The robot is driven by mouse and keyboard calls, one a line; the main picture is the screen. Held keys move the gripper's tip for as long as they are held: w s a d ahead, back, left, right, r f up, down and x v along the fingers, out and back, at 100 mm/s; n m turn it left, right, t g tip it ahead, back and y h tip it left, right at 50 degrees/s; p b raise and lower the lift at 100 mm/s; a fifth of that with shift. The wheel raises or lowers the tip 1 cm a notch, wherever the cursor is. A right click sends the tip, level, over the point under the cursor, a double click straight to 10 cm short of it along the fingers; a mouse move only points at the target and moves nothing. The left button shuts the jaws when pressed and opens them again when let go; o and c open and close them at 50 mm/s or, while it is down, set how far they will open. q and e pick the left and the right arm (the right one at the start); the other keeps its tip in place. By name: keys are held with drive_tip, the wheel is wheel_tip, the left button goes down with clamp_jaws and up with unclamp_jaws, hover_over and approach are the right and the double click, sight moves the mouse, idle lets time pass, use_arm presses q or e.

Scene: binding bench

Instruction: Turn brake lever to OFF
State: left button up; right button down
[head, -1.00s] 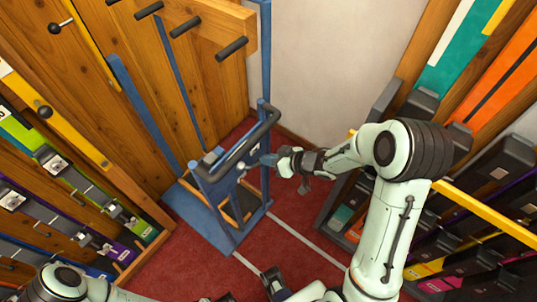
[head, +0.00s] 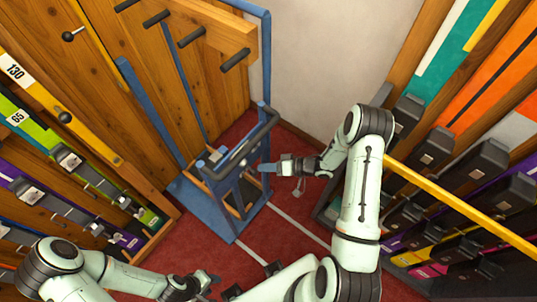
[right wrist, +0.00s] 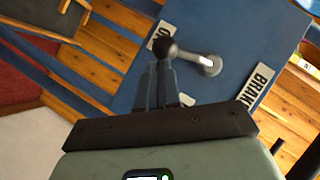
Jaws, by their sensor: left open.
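The brake lever (right wrist: 190,57) shows in the right wrist view as a short grey arm with a black ball knob, on a blue panel (right wrist: 225,25). Its knob lies over a white label (right wrist: 154,41) starting with "O"; the rest is hidden. In the head view my right gripper (head: 265,168) is beside the blue stand. My left gripper (head: 207,281) is open and empty, low in the view.
The blue stand (head: 213,208) with a dark curved handle (head: 262,131) stands on red carpet (head: 290,245). Wooden racks with pegs (head: 235,60) rise behind and left. A rack with a yellow rail (head: 450,200) is close on the right of my right arm.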

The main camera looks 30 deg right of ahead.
drive_tip(key=shift+s+a+f+m+y, duration=0.25)
drive_tip(key=shift+a+f+m+y, duration=0.2)
drive_tip(key=shift+f, duration=0.25)
drive_tip(key=shift+s+a+f, duration=0.1)
drive_tip(key=shift+a+f, duration=0.05)
drive_tip(key=shift+a, duration=0.1)
